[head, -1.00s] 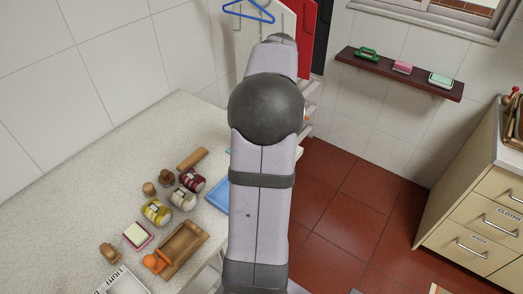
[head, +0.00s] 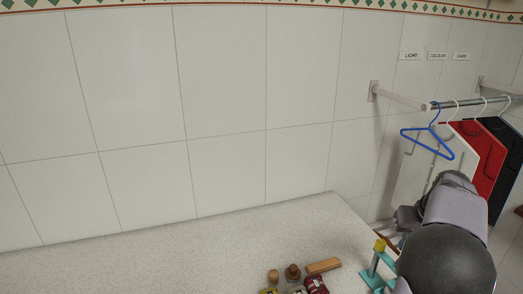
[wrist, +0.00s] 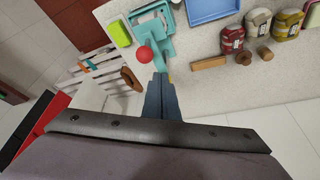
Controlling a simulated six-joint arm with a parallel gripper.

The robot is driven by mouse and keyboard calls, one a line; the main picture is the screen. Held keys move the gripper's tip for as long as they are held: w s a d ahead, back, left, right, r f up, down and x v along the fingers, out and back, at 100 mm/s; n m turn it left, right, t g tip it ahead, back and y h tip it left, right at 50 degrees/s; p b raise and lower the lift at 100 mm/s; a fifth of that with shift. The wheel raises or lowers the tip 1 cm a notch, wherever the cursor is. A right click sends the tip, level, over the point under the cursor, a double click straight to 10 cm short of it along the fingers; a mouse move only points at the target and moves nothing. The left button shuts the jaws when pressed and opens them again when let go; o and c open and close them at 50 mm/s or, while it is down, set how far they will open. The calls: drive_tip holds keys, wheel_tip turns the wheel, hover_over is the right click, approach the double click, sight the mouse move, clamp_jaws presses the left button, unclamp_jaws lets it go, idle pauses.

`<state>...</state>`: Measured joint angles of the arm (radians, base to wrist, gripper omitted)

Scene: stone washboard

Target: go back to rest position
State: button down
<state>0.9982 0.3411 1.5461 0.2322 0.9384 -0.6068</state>
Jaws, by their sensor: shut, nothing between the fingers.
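My gripper (wrist: 160,90) shows in the wrist view with its two blue-grey fingers together and nothing between them. It is in the air, and in the picture its tips overlap the edge of a teal stand (wrist: 152,45) with a red ball on top. I cannot tell the gap between them. In the head view my arm is at the lower right, in front of the hanging clothes. The fingers cannot be made out clearly there.
The speckled stone counter (head: 200,245) is mostly bare at left. A wooden block (head: 323,265) and jars lie near its right part. A blue tray (wrist: 212,8) and a green block (wrist: 118,34) show in the wrist view. A rail (head: 470,102) holds a blue hanger (head: 428,143) and clothes.

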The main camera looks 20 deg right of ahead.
drive_tip(key=w+a+f+n+g+y, duration=0.1)
drive_tip(key=a+f+n, duration=0.15)
drive_tip(key=a, duration=0.95)
drive_tip(key=w+a+f+n+g+y, duration=0.15)
drive_tip(key=a+f, duration=0.25)
drive_tip(key=a, duration=0.9)
drive_tip(key=s+a+f+n, duration=0.1)
drive_tip(key=s+a+f, duration=0.2)
drive_tip(key=s+a, duration=0.3)
drive_tip(key=s+a+f+g, duration=0.1)
drive_tip(key=s+a+f, duration=0.2)
drive_tip(key=s+a, duration=0.3)
drive_tip(key=a, duration=0.3)
drive_tip(key=shift+a+f+n, duration=0.25)
drive_tip(key=shift+f+n, duration=0.05)
drive_tip(key=shift+n, duration=0.1)
drive_tip(key=shift+g+h, duration=0.25)
